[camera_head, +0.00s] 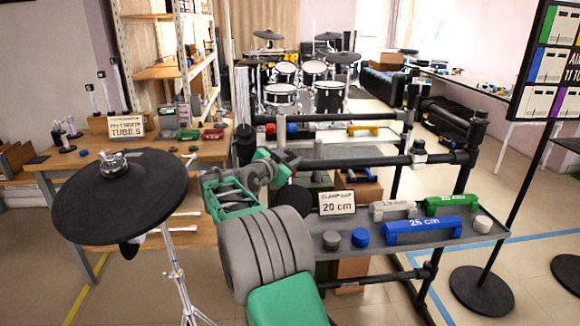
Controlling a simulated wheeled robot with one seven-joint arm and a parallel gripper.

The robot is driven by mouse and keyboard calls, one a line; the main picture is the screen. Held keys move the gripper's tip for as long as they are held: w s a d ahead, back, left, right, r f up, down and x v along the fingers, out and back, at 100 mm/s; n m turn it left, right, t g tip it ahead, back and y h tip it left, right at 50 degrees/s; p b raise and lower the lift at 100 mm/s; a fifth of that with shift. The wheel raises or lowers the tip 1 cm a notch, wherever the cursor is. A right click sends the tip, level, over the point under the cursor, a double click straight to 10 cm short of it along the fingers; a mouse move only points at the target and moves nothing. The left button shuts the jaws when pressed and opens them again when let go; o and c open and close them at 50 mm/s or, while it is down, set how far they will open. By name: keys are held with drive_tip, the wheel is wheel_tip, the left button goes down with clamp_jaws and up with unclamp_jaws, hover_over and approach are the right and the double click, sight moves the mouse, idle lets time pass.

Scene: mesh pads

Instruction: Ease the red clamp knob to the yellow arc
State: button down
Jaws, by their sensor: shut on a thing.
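My gripper (285,160) is small in view at the rack's left side, beyond my green and grey arm. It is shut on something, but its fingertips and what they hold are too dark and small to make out. A small red piece (270,132) shows on the rack's upper rail, just above and behind the gripper. I cannot tell whether it is the clamp knob. I cannot pick out the yellow arc.
A black cymbal-like pad (120,197) on a stand is at left. The grey shelf (465,232) carries a "20 cm" sign (337,203), a blue "25 cm" handle (422,230), a green handle (450,204) and round caps. Black rails (350,166) cross behind it.

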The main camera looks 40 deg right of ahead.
drive_tip(key=shift+m+g, duration=0.6)
drive_tip(key=shift+m, duration=0.1)
drive_tip(key=c, duration=0.9)
unclamp_jaws()
